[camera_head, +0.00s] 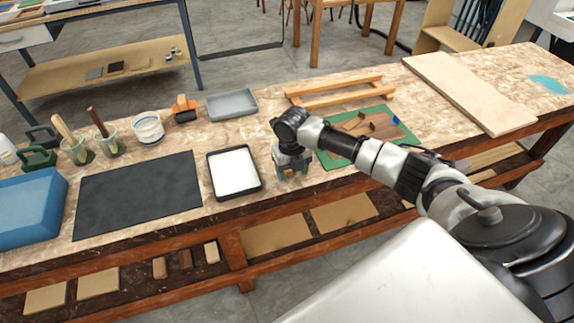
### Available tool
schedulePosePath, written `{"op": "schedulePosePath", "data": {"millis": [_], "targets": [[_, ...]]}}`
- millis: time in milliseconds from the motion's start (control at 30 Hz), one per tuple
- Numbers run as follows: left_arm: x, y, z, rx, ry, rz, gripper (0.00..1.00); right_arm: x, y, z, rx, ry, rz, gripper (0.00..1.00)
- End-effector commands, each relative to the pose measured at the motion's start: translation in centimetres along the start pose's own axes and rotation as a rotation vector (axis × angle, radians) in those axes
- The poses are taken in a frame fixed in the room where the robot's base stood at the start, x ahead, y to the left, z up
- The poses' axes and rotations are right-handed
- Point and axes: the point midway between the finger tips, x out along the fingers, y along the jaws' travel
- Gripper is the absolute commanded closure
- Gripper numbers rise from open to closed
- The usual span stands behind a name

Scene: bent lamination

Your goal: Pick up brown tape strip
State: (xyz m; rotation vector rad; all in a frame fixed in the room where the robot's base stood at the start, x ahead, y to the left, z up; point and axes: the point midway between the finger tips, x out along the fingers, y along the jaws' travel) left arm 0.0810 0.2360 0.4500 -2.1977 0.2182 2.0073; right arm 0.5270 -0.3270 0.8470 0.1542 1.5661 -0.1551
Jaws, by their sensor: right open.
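My right arm comes in from the right, and my right gripper (292,176) points down, open, with nothing visible between its fingers. It is beside the right edge of a dark tray (209,172) with a white inside. A green mat (335,161) lies to the right of the gripper, partly hidden by my arm. On the mat are brown pieces (385,126), a small tan piece (352,123) and a blue bit (396,120). Which of these is the brown tape strip is too small to tell. My left gripper is not in view.
A wooden frame (345,97) stands behind the mat. A pale board (470,92) lies at the right. A black sheet (138,194), blue block (28,205), grey tray (231,104), orange-handled roller (184,108) and several pots stand on the left half of the bench.

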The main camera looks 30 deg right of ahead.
Motion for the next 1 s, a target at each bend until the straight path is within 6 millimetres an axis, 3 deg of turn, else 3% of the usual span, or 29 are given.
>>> {"op": "schedulePosePath", "data": {"millis": [233, 500, 600, 1000], "targets": [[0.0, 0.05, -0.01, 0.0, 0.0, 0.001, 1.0, 0.17, 0.03, 0.01, -0.001, -0.001, 0.0, 0.4], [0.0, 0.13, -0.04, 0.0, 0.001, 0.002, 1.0, 0.14, 0.02, 0.02, 0.0, -0.001, 0.0, 0.82], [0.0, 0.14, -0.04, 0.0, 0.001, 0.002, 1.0, 0.13, 0.02, 0.02, 0.0, -0.001, 0.0, 0.93], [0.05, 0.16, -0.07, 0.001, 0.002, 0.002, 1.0, -0.14, 0.01, 0.06, 0.0, -0.002, 0.0, 0.93]]}}
